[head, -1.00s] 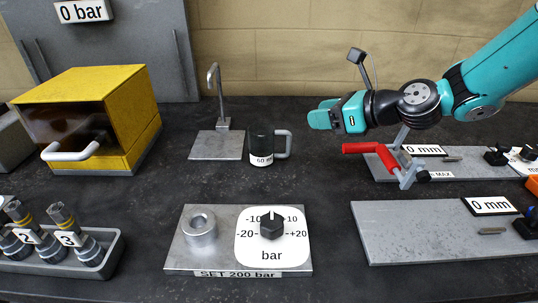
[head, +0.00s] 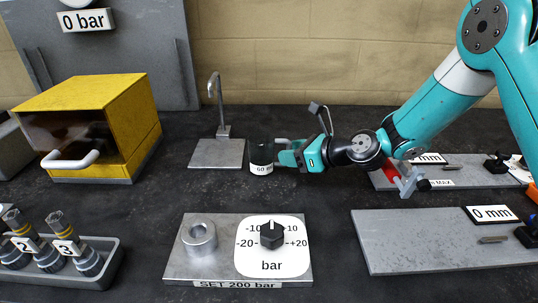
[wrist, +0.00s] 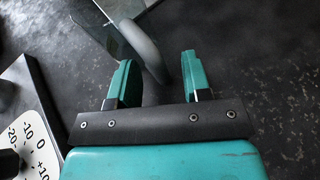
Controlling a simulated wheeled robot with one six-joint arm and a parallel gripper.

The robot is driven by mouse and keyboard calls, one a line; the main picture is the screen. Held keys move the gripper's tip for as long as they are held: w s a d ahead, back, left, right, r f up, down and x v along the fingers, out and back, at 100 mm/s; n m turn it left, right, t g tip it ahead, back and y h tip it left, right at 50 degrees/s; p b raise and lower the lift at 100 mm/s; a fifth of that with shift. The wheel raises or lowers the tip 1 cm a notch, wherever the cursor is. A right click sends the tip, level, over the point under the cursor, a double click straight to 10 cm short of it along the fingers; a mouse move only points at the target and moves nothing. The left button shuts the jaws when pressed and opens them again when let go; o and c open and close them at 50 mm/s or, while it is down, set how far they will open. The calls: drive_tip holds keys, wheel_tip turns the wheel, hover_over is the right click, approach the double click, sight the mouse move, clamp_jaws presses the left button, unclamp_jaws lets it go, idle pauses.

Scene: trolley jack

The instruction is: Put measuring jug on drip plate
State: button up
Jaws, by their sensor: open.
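My gripper (head: 284,155) is at the jug's handle side. In the wrist view my gripper (wrist: 157,77) is open, with the grey jug handle (wrist: 146,50) between its two teal fingers. The handle partly hides behind the fingers in the head view.
A yellow box (head: 90,125) with a dark front stands at the left. A metal plate with a dial (head: 271,238) lies in front of the jug. Metal plates with 0 mm labels (head: 440,238) are at the right. Dark bench between the jug and dial plate is clear.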

drive_tip(key=shift+w+a, duration=0.1)
clamp_jaws()
